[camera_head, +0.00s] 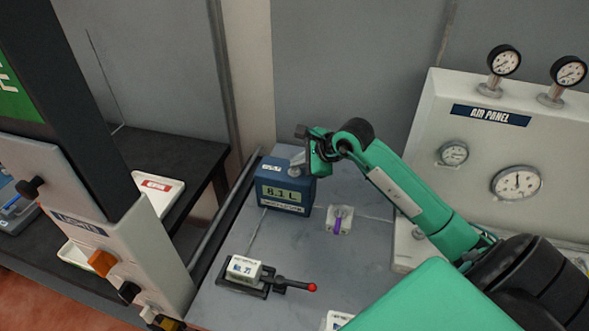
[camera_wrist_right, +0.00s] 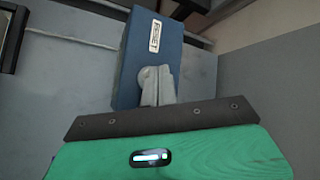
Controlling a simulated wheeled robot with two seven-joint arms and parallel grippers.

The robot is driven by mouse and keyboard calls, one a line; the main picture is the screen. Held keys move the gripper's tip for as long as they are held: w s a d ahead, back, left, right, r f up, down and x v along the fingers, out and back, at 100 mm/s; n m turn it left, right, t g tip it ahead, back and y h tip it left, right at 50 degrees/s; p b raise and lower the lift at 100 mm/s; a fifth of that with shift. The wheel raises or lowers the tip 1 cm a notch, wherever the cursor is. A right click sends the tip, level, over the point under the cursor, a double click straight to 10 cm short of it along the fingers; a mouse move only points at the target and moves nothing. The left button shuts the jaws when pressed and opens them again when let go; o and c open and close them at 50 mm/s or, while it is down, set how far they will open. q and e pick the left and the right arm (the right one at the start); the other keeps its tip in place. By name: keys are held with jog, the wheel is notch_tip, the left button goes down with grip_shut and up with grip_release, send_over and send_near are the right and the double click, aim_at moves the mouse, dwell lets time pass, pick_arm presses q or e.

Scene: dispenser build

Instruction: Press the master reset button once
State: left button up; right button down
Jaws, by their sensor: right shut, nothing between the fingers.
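A blue box (camera_head: 271,187) with a lit display stands on the grey bench top. It also shows in the right wrist view (camera_wrist_right: 128,68), where a white label on its top (camera_wrist_right: 155,36) seems to read RESET. My right gripper (camera_head: 297,166) is shut and empty, with its fingertips (camera_wrist_right: 157,76) over the top of the box, close beside the label. I cannot tell whether the tips touch the box. My left gripper is not in view.
An air panel (camera_head: 435,110) with several gauges stands at the right. A lever fixture with a red knob (camera_head: 312,287) and a small piece with a purple part (camera_head: 339,223) lie in front of the box. A post with knobs (camera_head: 150,250) stands at the left.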

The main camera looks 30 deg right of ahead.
aim_at(299, 171)
jog(key=shift+f, duration=0.25)
jog(key=shift+r, duration=0.15)
dwell(0.4)
jog(key=shift+r, duration=0.7)
jog(key=shift+r, duration=0.1)
jog(key=shift+r+p, duration=0.9)
jog(key=shift+r, duration=1.5)
